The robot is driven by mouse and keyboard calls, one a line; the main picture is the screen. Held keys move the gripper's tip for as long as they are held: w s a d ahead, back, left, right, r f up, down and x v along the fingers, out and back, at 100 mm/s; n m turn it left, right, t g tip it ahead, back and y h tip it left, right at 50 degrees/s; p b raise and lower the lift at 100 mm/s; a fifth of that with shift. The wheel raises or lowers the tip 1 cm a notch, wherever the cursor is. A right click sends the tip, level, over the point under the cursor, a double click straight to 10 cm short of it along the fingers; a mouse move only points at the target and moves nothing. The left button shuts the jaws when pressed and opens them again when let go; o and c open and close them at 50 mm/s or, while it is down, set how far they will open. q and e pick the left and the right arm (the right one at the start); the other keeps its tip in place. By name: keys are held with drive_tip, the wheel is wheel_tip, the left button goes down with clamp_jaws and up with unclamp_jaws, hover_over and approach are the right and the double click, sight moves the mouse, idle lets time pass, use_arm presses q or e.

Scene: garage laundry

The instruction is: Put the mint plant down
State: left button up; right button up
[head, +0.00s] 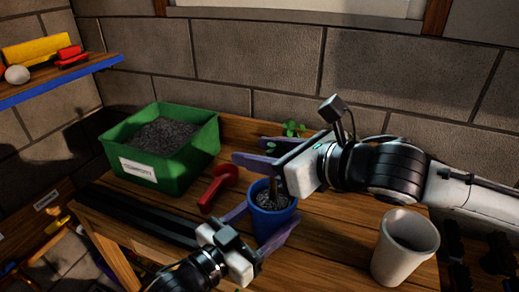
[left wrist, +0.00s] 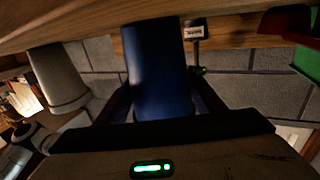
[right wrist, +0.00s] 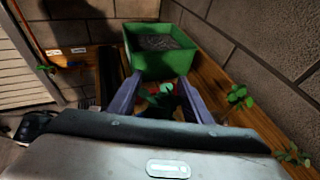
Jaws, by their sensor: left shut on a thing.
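The mint plant's green leaves (right wrist: 166,90) show between my right gripper's fingers, and a leaf (head: 271,146) shows in the head view. Its brown stem goes down into dark soil in the blue pot (head: 270,222). My right gripper (head: 255,150) is over the pot, its purple fingers apart on either side of the leaves. I cannot tell if they touch the plant. My left gripper (head: 262,228) is shut on the blue pot low at the front, and the pot also fills the middle of the left wrist view (left wrist: 158,70). Much of the plant is hidden by my right gripper.
A green labelled bin of dark soil (head: 190,158) stands at the back left of the wooden bench (head: 330,215). A red trowel (head: 213,190) lies left of the pot. A white cup (head: 392,262) stands front right. Green sprigs (head: 293,128) are at the back wall.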

drive_tip(key=o, duration=0.4)
drive_tip(key=shift+o, duration=0.2)
drive_tip(key=shift+s+d+r, duration=0.1)
drive_tip(key=shift+d+r, duration=0.1)
drive_tip(key=shift+r, duration=0.05)
drive_tip(key=v, duration=1.1)
drive_tip(key=shift+s+d, duration=0.2)
drive_tip(key=shift+r, duration=0.1)
use_arm(q)
drive_tip(key=o, duration=1.2)
